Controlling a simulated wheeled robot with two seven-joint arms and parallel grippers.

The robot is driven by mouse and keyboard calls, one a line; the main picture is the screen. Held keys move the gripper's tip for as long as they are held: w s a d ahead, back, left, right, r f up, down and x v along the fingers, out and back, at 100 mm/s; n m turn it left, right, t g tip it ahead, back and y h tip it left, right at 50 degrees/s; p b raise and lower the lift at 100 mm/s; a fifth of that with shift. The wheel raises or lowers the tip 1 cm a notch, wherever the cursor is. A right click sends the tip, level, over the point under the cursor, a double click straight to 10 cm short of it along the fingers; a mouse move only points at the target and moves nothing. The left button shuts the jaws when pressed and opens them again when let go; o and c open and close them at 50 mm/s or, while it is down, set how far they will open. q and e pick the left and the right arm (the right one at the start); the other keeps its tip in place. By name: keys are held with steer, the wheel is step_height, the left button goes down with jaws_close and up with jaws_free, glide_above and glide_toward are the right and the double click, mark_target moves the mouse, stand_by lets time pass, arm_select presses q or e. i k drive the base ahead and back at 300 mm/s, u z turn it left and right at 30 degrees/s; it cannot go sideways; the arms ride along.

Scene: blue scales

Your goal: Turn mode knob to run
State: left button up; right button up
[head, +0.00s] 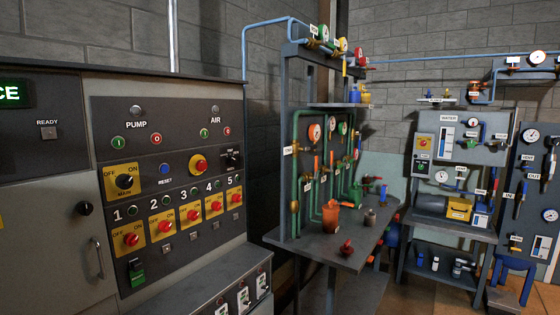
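A grey control panel (150,145) fills the left of the head view. At its upper right sits a small black knob (232,159) with tiny white lettering around it. The lettering is too small to read, so I cannot tell for certain that this is the mode knob or where it points. A larger black knob (124,181) sits on a yellow plate marked OFF and ON at the panel's left. Neither of my grippers is in view.
Several red knobs on yellow plates (191,215) run along the panel, with a red mushroom button (198,165) above. A grey ledge (205,283) with switches juts out below. A workbench (330,245) with pipes and gauges stands to the right. Floor shows at lower right.

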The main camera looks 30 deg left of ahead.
mark_target(232, 159)
steer(key=z, duration=0.55)
steer(key=i, duration=3.05)
steer(key=u, duration=1.75)
steer(key=i, duration=0.7)
steer(key=u, duration=0.55)
